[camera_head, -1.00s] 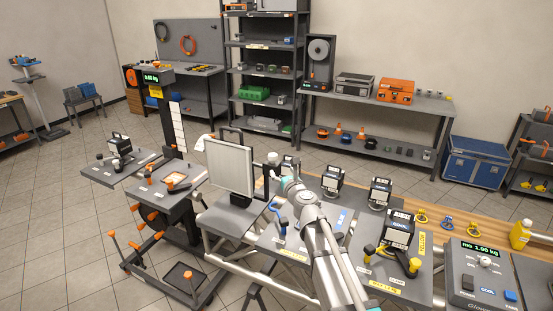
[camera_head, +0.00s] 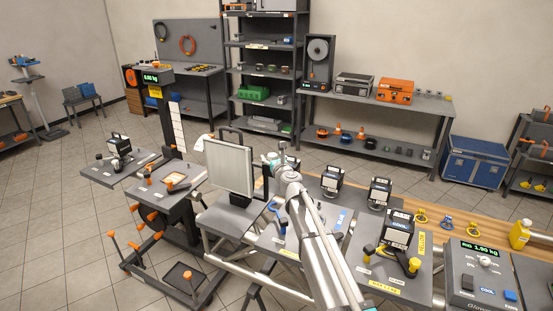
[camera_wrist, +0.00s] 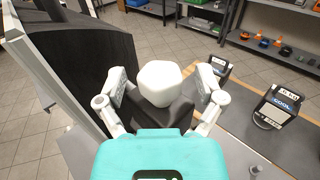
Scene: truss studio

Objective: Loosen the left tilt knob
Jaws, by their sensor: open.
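A pale, faceted knob (camera_wrist: 160,83) sits on a dark mount beside the light panel, in the middle of the wrist view. My gripper (camera_wrist: 162,76) is open, with one finger on each side of the knob; small gaps seem to show, but I cannot tell about contact. The panel (camera_head: 229,167) stands upright on a grey table in the head view. Its dark back (camera_wrist: 85,55) fills the left of the wrist view. In the head view my gripper is at the panel's right edge, and the knob is not clearly seen there.
A console (camera_head: 480,270) with a green readout is at the lower right. A stand with orange knobs (camera_head: 170,182) is left of the panel. Tiled floor lies open at the far left.

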